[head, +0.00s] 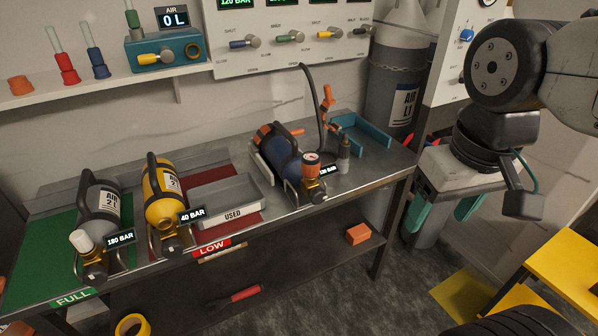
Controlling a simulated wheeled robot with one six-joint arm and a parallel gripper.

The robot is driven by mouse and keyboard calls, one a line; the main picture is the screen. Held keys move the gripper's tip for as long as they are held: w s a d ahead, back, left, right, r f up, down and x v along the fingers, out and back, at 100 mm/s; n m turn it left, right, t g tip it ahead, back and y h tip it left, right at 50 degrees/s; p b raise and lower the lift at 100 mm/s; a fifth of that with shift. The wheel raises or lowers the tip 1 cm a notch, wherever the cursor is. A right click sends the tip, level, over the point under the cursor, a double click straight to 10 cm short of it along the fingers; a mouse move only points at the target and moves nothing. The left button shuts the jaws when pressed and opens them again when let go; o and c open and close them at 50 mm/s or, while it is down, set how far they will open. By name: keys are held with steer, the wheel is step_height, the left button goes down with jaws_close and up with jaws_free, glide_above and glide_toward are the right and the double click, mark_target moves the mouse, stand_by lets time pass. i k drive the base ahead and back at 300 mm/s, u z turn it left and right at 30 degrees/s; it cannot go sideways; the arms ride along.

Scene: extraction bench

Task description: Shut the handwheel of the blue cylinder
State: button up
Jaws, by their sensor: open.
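The blue cylinder (274,141) lies in a cradle on the right half of the steel bench. A round gauge with an orange body (312,164) sits at its front valve end, with a dark display tag beside it that is hard to read. A dark and brass-coloured valve part (316,193) shows below the gauge; I cannot tell clearly which part is the handwheel. My gripper (440,216) has teal fingers apart and empty. It hangs to the right of the bench, well clear of the cylinder.
A yellow cylinder (165,195) tagged 40 BAR and a grey cylinder (98,206) tagged 180 BAR lie to the left. A grey USED tray (229,215) is between. A black hose (321,105) rises behind the blue cylinder. A yellow stand (566,268) is at right.

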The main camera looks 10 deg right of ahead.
mark_target(316, 196)
steer(key=z, duration=0.95)
steer(key=k, duration=0.65)
steer(key=u, duration=1.4)
